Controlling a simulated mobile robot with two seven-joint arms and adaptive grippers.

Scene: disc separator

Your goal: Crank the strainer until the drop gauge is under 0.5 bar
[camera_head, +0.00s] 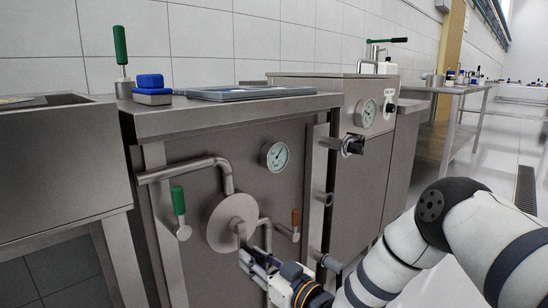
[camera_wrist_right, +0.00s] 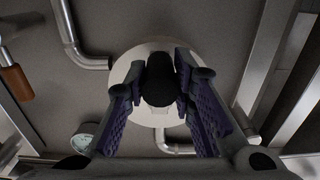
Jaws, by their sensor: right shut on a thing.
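The strainer's round metal disc (camera_head: 228,215) sits on the front of the steel cabinet; it also shows in the right wrist view (camera_wrist_right: 126,66). My right gripper (camera_head: 256,260) is at the lower right of the disc. In the right wrist view its purple-padded fingers (camera_wrist_right: 161,85) are shut on the black crank handle (camera_wrist_right: 159,78), one on each side. In the head view the handle is mostly hidden by the gripper. A white dial gauge (camera_head: 274,156) is above and right of the disc; its reading is too small to tell. My left gripper is not in view.
A green-handled valve (camera_head: 179,200) is left of the disc and an orange-brown-handled lever (camera_head: 295,218) is right of it. A bent pipe (camera_head: 190,168) runs above. Another gauge (camera_head: 365,112) and a black knob (camera_head: 354,145) are further right.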

